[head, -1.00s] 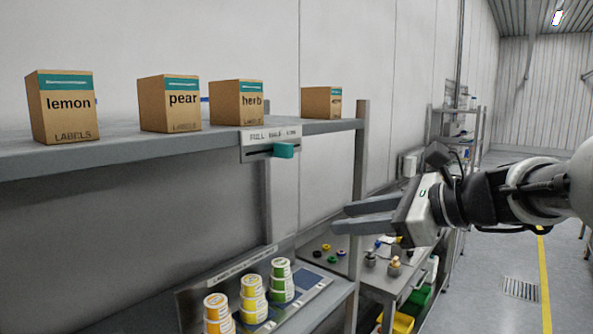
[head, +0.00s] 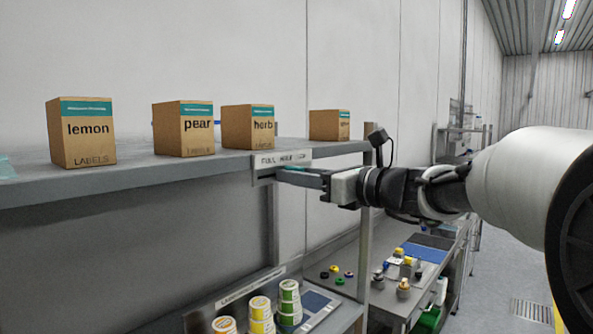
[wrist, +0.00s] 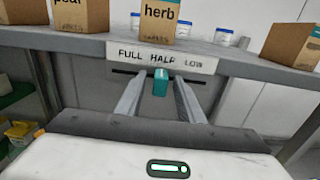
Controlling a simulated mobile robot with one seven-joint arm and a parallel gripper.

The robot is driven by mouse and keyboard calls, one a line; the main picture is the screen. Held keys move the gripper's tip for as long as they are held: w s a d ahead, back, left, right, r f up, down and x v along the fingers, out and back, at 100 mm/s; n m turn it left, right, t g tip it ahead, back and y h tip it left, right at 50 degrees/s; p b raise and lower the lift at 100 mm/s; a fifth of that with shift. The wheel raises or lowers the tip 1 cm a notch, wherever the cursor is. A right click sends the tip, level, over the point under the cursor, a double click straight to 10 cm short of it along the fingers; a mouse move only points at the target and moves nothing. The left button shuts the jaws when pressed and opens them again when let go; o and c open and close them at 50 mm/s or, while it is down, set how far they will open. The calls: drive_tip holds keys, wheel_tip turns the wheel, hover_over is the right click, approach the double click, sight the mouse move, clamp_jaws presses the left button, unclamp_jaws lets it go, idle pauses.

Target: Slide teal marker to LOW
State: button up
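The teal marker (wrist: 161,83) sits in a dark horizontal slot under a white label plate (wrist: 161,56) in the wrist view. The plate reads FULL, HALF, LOW from left to right, and the marker stands below HALF. My gripper (wrist: 159,78) is open, with one finger on each side of the marker and a visible gap to each. In the head view my gripper (head: 288,176) reaches the plate (head: 283,158) from the right and hides most of the marker.
Label boxes marked lemon (head: 82,135), pear (head: 184,130) and herb (head: 248,128) stand on the grey shelf (head: 130,175) above the slot. A shelf post (head: 368,215) is close to my gripper. Stacked round tubs (head: 262,315) stand lower down.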

drive_tip(key=shift+x, duration=2.1)
clamp_jaws()
